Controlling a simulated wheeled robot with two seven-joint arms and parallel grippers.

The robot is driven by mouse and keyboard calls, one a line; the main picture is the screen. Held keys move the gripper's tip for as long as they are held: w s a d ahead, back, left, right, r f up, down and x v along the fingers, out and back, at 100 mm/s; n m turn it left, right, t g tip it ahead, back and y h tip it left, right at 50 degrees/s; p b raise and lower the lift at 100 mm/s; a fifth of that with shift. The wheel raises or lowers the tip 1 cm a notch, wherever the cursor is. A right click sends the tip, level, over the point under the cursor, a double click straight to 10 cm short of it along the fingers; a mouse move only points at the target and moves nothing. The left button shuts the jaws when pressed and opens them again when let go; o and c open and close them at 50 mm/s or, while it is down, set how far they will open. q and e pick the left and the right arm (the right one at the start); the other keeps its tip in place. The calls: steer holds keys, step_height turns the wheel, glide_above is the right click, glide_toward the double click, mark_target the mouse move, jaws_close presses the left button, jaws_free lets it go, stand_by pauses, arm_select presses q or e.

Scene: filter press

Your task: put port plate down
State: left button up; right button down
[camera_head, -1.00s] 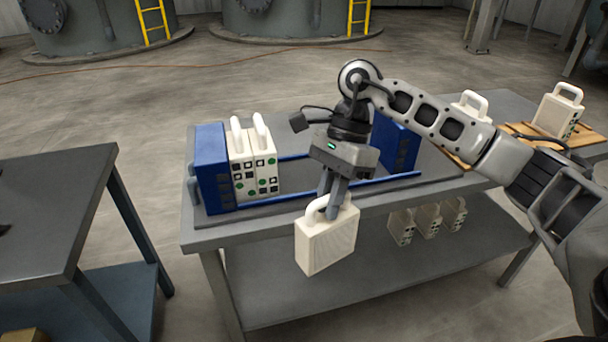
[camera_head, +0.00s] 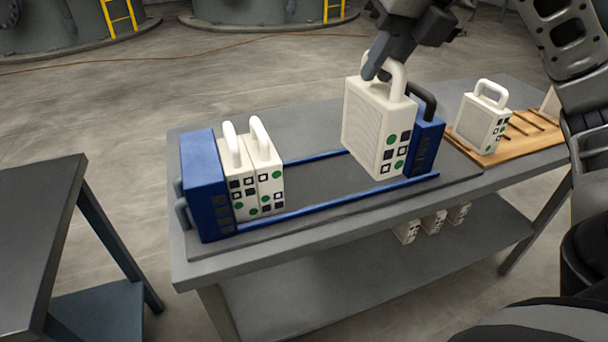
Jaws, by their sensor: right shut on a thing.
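A white port plate (camera_head: 375,128) with a loop handle and green and black ports hangs from my right gripper (camera_head: 378,66). The gripper is shut on its handle. The plate shows in front of the blue end block (camera_head: 425,142) at the right of the press; whether it touches the rails (camera_head: 335,203) cannot be told. Two white plates (camera_head: 250,175) stand side by side against the left blue block (camera_head: 207,190). My left gripper is not in view.
A wooden rack (camera_head: 510,138) at the table's right end holds another white plate (camera_head: 480,122). Several plates sit on the lower shelf (camera_head: 432,225). Between the two standing plates and the held one the rails are clear. Another grey table (camera_head: 38,220) stands at the left.

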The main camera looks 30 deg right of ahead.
steer(key=shift+w, duration=0.15)
steer(key=shift+w+a, duration=0.25)
steer(key=shift+w, duration=0.1)
arm_select(q)
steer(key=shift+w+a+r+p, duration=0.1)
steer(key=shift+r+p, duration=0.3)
steer(key=shift+p, duration=0.45)
arm_select(e)
steer(key=w+a+f, duration=0.2)
steer(key=w+f, duration=0.3)
steer(key=f, duration=0.1)
steer(key=w+a+f, duration=0.3)
steer(key=w+f, duration=0.3)
steer(key=shift+w+a+f, duration=0.25)
steer(key=shift+a+f, duration=0.05)
steer(key=shift+f, duration=0.05)
steer(key=c, duration=1.8)
jaws_free()
steer(key=shift+f, duration=0.2)
steer(key=o, duration=0.4)
